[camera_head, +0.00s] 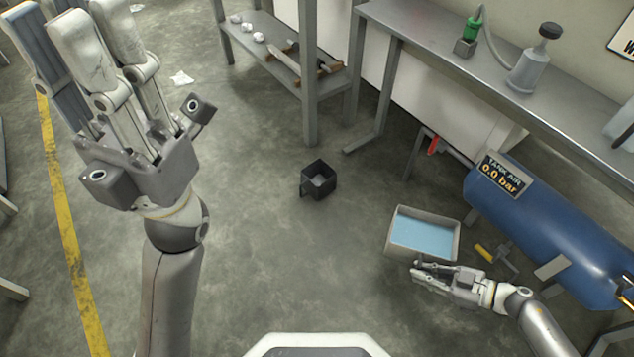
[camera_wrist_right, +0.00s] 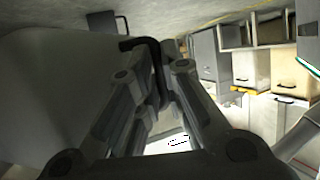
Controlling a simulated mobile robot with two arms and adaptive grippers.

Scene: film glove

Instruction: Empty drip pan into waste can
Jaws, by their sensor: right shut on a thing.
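The drip pan (camera_head: 423,232) is a light grey, rectangular open tray holding pale blue liquid. It looks about level, right of the middle in the head view. My right gripper (camera_head: 418,272) is at its near side, shut on its handle. In the right wrist view a dark bent handle (camera_wrist_right: 148,45) lies between the fingers (camera_wrist_right: 160,95). I cannot tell the pan's exact height. A small black open bin, the waste can (camera_head: 304,187), stands on the floor left of the pan. My left gripper (camera_head: 80,40) is raised, empty, with fingers extended and apart.
A blue air tank (camera_head: 545,225) lies right of the pan, with a yellow-handled valve (camera_head: 484,252) beside it. A long metal bench (camera_head: 430,30) and a low shelf (camera_head: 270,50) stand behind. Clear floor (camera_head: 350,215) lies between pan and can.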

